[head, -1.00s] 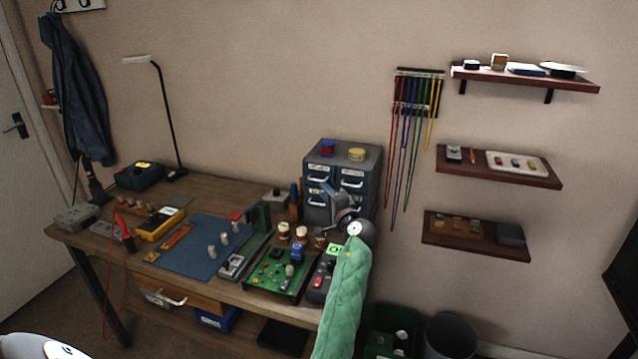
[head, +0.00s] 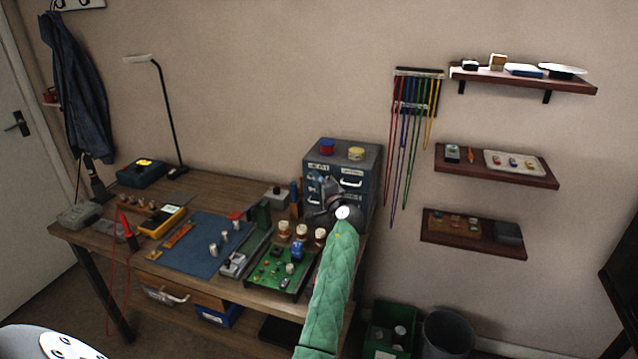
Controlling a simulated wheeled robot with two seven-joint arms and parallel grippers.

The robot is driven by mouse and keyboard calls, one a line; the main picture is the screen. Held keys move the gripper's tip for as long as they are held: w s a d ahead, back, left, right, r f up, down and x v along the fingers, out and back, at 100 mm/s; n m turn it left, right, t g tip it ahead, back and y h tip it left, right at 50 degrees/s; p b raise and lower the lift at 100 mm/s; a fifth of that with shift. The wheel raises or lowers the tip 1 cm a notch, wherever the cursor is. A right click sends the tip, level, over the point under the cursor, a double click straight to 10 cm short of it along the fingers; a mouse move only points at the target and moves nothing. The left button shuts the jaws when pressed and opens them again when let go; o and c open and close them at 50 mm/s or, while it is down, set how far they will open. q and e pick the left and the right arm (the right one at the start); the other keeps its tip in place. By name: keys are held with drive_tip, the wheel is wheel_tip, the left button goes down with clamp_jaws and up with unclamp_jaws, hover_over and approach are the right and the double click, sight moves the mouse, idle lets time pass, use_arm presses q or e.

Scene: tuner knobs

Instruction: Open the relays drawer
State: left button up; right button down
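The grey drawer cabinet (head: 342,154) stands at the back right end of the workbench. It has labelled drawers with pale handles; the labels are too small to read, so I cannot tell which is the relays drawer. The upper right drawer (head: 351,183) shows and looks shut. My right gripper is not in view.
Brown-capped jars (head: 284,231) and a green circuit board (head: 272,268) lie close to my arm. A blue mat (head: 204,246) covers the middle bench. A grey bin (head: 447,335) stands right.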

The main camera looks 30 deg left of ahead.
use_arm(q)
clamp_jaws()
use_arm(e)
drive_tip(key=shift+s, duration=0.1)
use_arm(q)
drive_tip(key=s+d, duration=0.2)
drive_tip(key=s, duration=0.9)
drive_tip(key=shift+s+d, duration=0.15)
drive_tip(key=shift+d, duration=0.2)
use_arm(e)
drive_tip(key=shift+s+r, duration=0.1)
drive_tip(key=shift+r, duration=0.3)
use_arm(q)
drive_tip(key=shift+o, duration=1.1)
unclamp_jaws()
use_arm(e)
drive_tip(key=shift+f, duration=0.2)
